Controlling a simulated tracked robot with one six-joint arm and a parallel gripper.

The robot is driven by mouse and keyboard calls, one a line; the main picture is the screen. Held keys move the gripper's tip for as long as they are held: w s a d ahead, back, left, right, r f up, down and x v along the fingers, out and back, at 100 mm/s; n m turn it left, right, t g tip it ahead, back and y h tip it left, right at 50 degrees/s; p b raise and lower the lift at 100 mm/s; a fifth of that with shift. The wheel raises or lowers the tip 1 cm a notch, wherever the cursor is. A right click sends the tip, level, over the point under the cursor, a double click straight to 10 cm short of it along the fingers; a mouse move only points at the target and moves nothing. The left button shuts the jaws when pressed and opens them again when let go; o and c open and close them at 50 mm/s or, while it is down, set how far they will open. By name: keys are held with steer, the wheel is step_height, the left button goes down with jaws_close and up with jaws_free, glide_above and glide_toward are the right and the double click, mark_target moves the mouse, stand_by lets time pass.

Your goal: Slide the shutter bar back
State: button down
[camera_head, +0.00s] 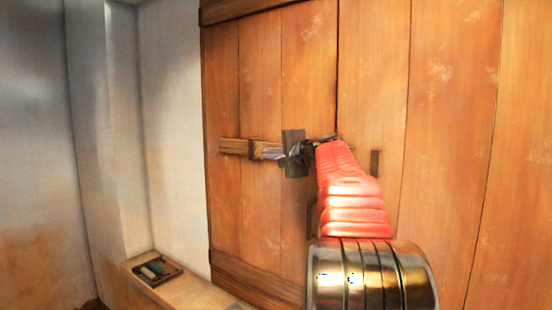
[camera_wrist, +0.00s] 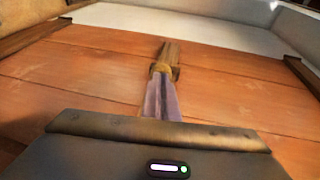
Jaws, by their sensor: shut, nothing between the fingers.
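The shutter bar (camera_head: 232,145) is a wooden bar lying level across the orange-brown plank shutter (camera_head: 260,75), left of the middle seam. A brownish collar sits around it, and a greyish-purple length runs from there toward my gripper (camera_head: 291,154). My gripper is shut and empty at the right end of this greyish length; I cannot tell whether it touches it. In the wrist view the bar (camera_wrist: 171,52) runs away from me, and its near end is hidden behind the dark gripper edge.
A small dark tray (camera_head: 153,270) with several small items stands on the ledge (camera_head: 195,293) at lower left. A dark upright bracket (camera_head: 375,163) is on the shutter right of my arm. A pale wall (camera_head: 170,130) borders the shutter on the left.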

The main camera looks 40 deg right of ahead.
steer(key=w, duration=0.3)
steer(key=shift+w+a, duration=0.25)
steer(key=shift+a, duration=0.05)
steer(key=shift+s, duration=0.1)
steer(key=v, duration=1.4)
steer(key=shift+f, duration=0.1)
stand_by(0.4)
